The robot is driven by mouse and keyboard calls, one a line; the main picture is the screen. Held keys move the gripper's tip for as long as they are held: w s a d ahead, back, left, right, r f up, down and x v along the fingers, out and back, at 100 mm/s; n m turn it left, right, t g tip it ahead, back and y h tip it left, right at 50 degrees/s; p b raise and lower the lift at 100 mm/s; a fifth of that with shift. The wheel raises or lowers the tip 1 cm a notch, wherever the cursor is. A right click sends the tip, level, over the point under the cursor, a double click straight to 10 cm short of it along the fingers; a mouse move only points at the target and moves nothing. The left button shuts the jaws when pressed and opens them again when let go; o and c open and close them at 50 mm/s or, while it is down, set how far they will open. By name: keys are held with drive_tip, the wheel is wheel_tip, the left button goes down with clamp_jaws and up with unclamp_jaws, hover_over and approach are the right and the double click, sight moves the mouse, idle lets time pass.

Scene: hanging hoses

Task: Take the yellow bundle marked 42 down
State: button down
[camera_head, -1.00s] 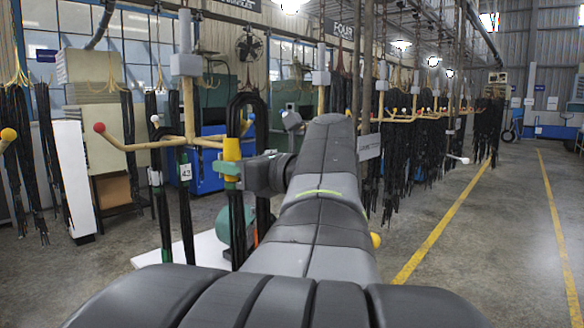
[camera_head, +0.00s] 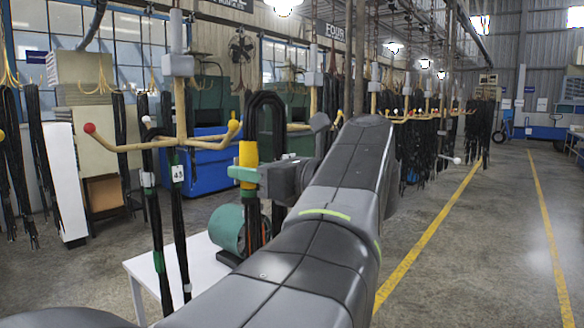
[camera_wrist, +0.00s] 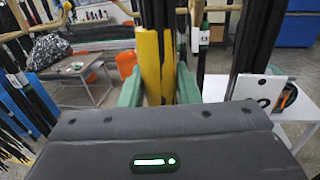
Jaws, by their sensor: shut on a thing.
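The black bundle with a yellow band (camera_head: 248,154) hangs upright in my gripper (camera_head: 246,174), its looped top rising above the band. In the head view the loop is to the right of the yellow-tipped arm of the rack (camera_head: 182,140) and looks apart from it. In the wrist view the yellow band (camera_wrist: 150,62) is between the green fingers of my gripper (camera_wrist: 160,88), which are shut on it. I cannot read a number on this bundle. Two other black bundles hang on the rack; the nearer one has a white tag (camera_head: 178,173) that looks like 43.
A white table (camera_head: 205,262) stands below the rack, with a teal roll (camera_head: 228,228) on it. More racks with black hoses (camera_head: 425,150) line the aisle behind. The floor right of the yellow line (camera_head: 425,240) is clear.

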drive_tip(key=s+p+v, duration=0.1)
drive_tip(key=p+v, duration=0.1)
drive_tip(key=v, duration=0.5)
drive_tip(key=shift+a, duration=0.25)
drive_tip(key=shift+r, duration=0.1)
idle(0.6)
